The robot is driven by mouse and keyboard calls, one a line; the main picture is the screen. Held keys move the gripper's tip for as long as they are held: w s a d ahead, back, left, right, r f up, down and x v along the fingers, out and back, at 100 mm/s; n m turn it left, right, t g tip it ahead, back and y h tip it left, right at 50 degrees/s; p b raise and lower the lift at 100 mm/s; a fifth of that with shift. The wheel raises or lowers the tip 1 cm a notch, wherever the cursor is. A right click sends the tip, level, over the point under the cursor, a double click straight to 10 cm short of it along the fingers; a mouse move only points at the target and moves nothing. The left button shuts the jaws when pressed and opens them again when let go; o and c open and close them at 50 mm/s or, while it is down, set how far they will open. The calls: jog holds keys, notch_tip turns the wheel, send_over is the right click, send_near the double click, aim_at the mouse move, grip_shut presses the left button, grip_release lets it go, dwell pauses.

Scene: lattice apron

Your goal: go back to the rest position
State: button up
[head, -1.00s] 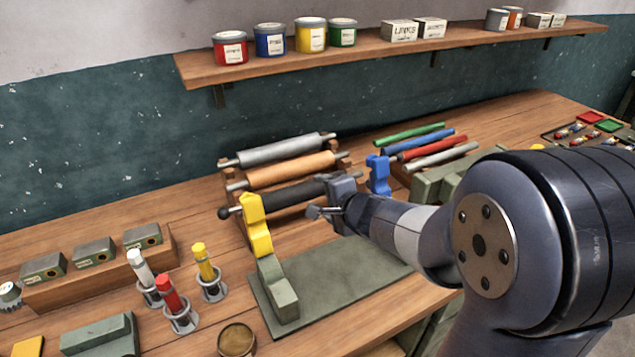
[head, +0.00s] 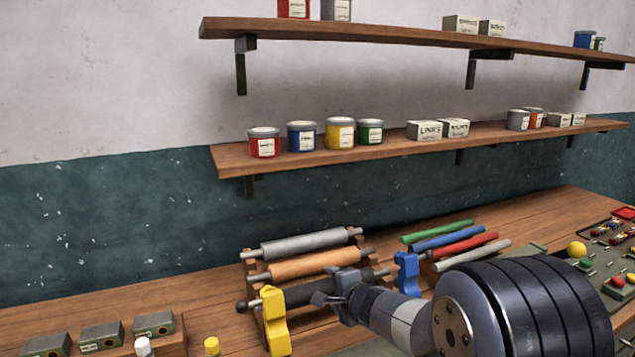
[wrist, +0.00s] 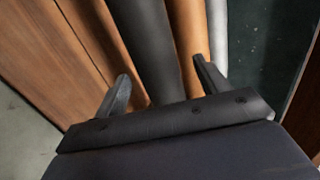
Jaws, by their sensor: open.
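Beyond the fingers are a dark roller (wrist: 150,45) and an orange roller (wrist: 186,40). In the head view my gripper (head: 322,299) is above the bench, in front of the black roller (head: 374,276) and between the yellow block (head: 273,318) and the blue block (head: 406,272). My arm reaches in from the lower right. Whether the gripper touches anything is hard to tell.
A rack holds a silver roller (head: 305,243) and an orange roller (head: 305,264). Coloured rods (head: 437,231) lie to the right. Grey blocks (head: 101,336) stand at lower left. A wall shelf (head: 400,141) bears paint tins (head: 340,133); an upper shelf (head: 400,35) runs above.

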jog(key=shift+x, duration=0.8)
jog(key=shift+w+r, duration=0.15)
jog(key=shift+r+p, duration=0.3)
jog(key=shift+r, duration=0.15)
